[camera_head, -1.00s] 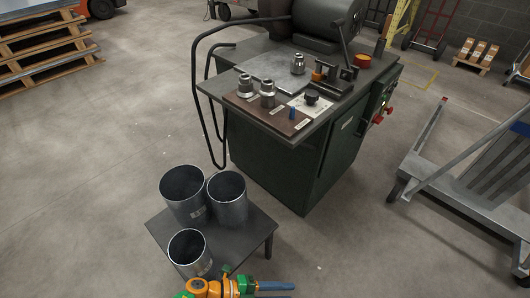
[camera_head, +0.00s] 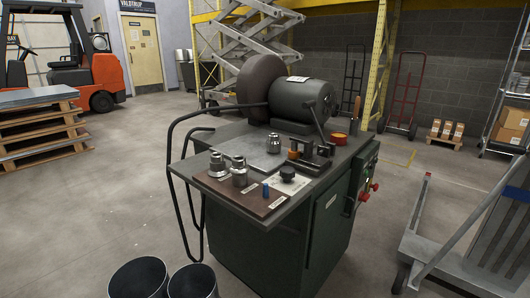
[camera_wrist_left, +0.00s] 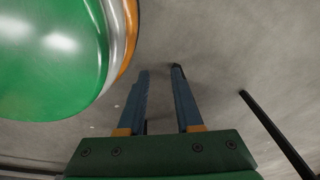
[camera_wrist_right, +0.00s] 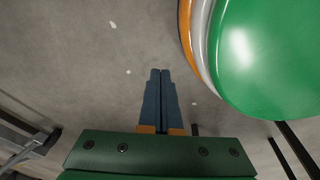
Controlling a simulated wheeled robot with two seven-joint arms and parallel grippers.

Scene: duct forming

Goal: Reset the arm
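My left gripper (camera_wrist_left: 160,95) shows in the left wrist view with its two blue fingers apart and nothing between them, over bare grey floor. My right gripper (camera_wrist_right: 160,90) shows in the right wrist view with its blue fingers together and nothing visible held, also over floor. Neither gripper is in the head view. A large green rounded part with white and orange bands, which looks like my own body, fills a corner of each wrist view.
A dark green machine bench (camera_head: 300,228) with a grey motor (camera_head: 302,98) and metal fittings (camera_head: 239,172) stands in the middle. A grey cart (camera_head: 470,262) stands right, stacked pallets (camera_head: 35,135) left.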

